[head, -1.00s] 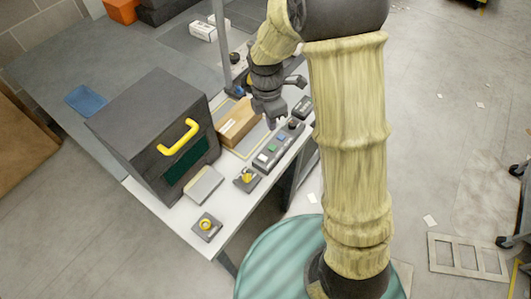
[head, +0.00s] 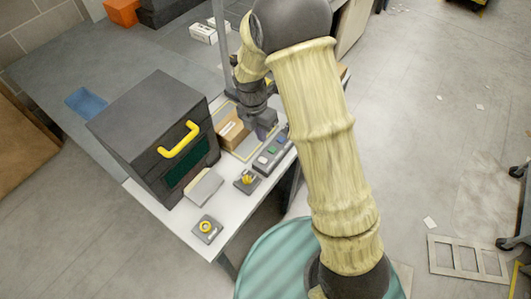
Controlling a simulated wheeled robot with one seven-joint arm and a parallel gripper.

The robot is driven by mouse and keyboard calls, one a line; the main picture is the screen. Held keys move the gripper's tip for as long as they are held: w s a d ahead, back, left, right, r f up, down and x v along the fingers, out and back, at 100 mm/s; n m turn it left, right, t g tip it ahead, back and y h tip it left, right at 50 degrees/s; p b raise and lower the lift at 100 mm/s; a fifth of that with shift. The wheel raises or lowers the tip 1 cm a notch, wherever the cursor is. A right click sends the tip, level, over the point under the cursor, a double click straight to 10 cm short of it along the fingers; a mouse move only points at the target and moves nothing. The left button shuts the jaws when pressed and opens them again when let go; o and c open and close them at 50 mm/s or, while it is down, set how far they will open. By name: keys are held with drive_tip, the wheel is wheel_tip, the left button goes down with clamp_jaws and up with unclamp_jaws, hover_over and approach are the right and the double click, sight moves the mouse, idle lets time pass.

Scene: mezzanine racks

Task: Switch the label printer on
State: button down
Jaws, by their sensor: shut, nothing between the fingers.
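A dark grey box-shaped machine (head: 150,120) with a yellow handle (head: 179,139) and a dark green front panel stands on the white table; I cannot tell whether it is the label printer. In front of it are a control strip (head: 259,168) with white, blue and green buttons, a small box with a yellow knob (head: 247,181) and another with a round yellow button (head: 206,227). My gripper (head: 262,134) is shut and empty, pointing down at the far end of the strip. Contact cannot be made out. My gripper and arm hide the strip's far end and the table behind.
A grey sloped plate (head: 203,187) lies before the machine. The table's near right edge (head: 234,232) is mostly clear.

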sight(266, 160)
drive_tip(key=f+p, duration=0.1)
drive_tip(key=f, duration=0.2)
drive_tip(key=d+f+p, duration=0.1)
drive_tip(key=f, duration=0.3)
drive_tip(key=s+f+p, duration=0.1)
drive_tip(key=f, duration=0.2)
drive_tip(key=shift+d+f, duration=0.15)
drive_tip(key=shift+f, duration=0.05)
drive_tip(key=shift+f, duration=0.15)
